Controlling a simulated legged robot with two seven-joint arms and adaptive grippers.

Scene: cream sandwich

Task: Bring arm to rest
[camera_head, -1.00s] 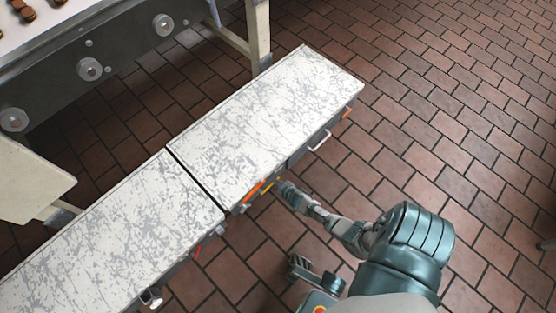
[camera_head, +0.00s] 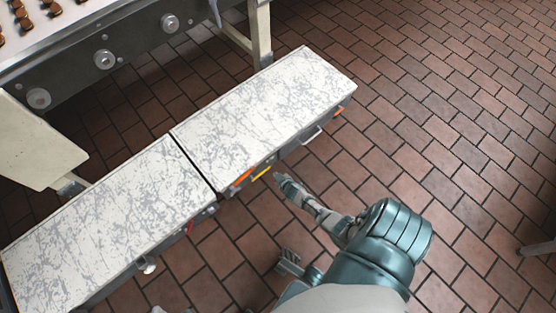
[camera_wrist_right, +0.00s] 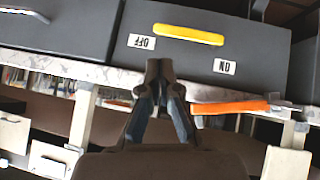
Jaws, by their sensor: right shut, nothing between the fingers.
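My right gripper (camera_head: 281,182) is in the head view, beside the front side of the white scratched-top cabinet, just right of a yellow handle (camera_head: 262,173). In the right wrist view, its two fingers (camera_wrist_right: 159,66) meet at the tips, and nothing shows between them. The same yellow handle (camera_wrist_right: 188,34) is there on a dark panel, beyond the fingertips, between labels reading OFF and ON. The right arm reaches down to the lower right of the head view.
The scratched white cabinet top (camera_head: 265,115) runs diagonally across the head view. An orange handle (camera_head: 241,178) is on its side, with a pale metal handle (camera_head: 311,136) farther along. A conveyor (camera_head: 120,55) with brown pieces stands at upper left. The brick floor (camera_head: 450,130) at right is open.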

